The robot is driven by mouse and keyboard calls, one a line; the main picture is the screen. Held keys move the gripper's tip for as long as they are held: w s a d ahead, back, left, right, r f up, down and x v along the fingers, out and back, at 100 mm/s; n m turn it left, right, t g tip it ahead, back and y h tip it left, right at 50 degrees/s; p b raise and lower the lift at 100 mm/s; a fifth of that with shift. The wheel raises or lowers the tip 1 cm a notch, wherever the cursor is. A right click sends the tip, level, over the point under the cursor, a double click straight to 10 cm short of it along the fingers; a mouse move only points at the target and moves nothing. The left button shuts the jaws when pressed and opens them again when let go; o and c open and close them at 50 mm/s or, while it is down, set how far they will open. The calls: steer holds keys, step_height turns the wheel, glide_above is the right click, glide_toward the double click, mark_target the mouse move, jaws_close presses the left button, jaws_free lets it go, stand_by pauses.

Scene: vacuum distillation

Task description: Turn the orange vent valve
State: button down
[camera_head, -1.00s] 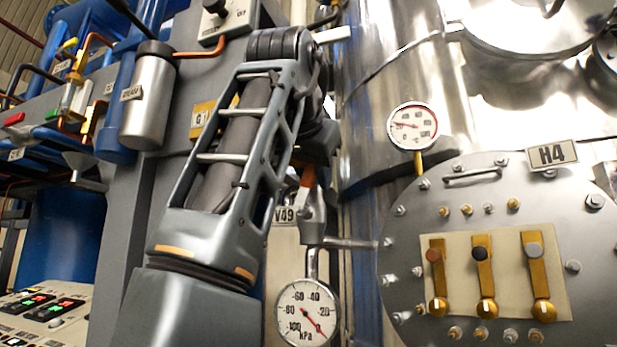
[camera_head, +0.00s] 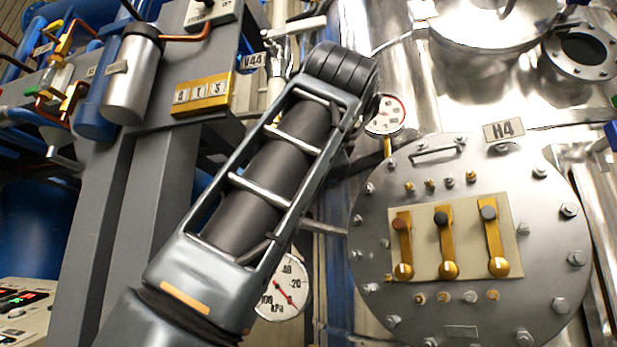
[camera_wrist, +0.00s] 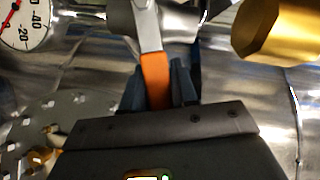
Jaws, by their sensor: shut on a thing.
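The vent valve's orange handle (camera_wrist: 156,78) shows in the wrist view, with a grey metal lever end above it joined to a steel valve body (camera_wrist: 180,20). My gripper (camera_wrist: 158,82) is shut on the orange handle, one dark finger on each side. In the head view my arm covers the valve and my gripper, so neither can be made out there.
A kPa gauge (camera_head: 284,287) is partly behind my arm. A smaller gauge (camera_head: 385,114) stands above the round bolted H4 plate (camera_head: 375,225), which carries brass levers. A grey column (camera_head: 105,210) stands at left. A brass part (camera_wrist: 275,30) is close by in the wrist view.

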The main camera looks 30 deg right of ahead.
steer(key=shift+s+d+f+m+t+b, duration=0.1)
steer(key=shift+f+m+t+b, duration=0.5)
steer(key=shift+f+m+b, duration=0.65)
steer(key=shift+r+m, duration=0.1)
steer(key=shift+m, duration=0.25)
steer(key=c, duration=1)
jaws_free()
steer(key=shift+o, duration=0.2)
steer(key=shift+r, duration=0.1)
steer(key=shift+s, duration=0.1)
